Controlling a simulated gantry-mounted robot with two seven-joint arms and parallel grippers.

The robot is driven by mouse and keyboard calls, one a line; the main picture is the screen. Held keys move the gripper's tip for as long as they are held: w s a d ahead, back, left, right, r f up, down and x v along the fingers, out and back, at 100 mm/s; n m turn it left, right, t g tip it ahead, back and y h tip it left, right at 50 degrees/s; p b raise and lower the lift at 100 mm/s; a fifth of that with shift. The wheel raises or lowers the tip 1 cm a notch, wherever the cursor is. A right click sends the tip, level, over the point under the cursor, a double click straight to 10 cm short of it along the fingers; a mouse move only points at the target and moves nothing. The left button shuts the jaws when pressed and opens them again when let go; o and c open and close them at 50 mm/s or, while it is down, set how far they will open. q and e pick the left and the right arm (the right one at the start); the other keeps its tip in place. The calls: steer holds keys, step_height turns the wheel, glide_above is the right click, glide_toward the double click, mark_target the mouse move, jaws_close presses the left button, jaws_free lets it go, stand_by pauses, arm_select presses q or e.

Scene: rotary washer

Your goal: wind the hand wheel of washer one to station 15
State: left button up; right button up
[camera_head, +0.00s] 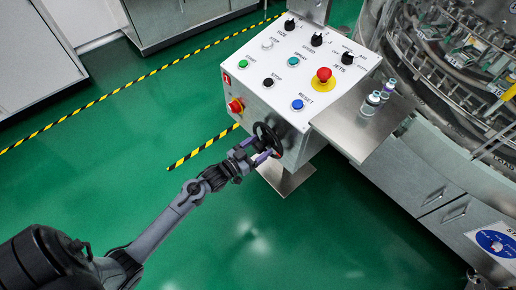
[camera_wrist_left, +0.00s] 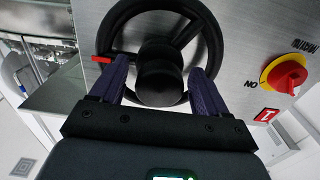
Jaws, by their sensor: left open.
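The black hand wheel (camera_head: 266,136) is on the lower front side of the white control box. It fills the top of the left wrist view, with its round hub (camera_wrist_left: 160,78) in the middle and a small red pointer (camera_wrist_left: 101,60) at its left rim. My left gripper (camera_head: 262,154) is open at the wheel. In the left wrist view its two purple fingers (camera_wrist_left: 163,85) stand on either side of the hub; I cannot tell whether they touch it. The round washer (camera_head: 455,60) with small station plates stands at the right, its numbers too small to read surely. My right gripper is not in view.
The control box top (camera_head: 300,68) carries knobs, coloured buttons and a red emergency stop (camera_head: 323,75). A red-and-yellow switch (camera_head: 236,106) sits left of the wheel. A steel shelf (camera_head: 350,135) holds small vials (camera_head: 372,102). Green floor (camera_head: 130,150) is clear at left.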

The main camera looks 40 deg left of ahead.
arm_select(q)
jaws_close()
stand_by(0.5)
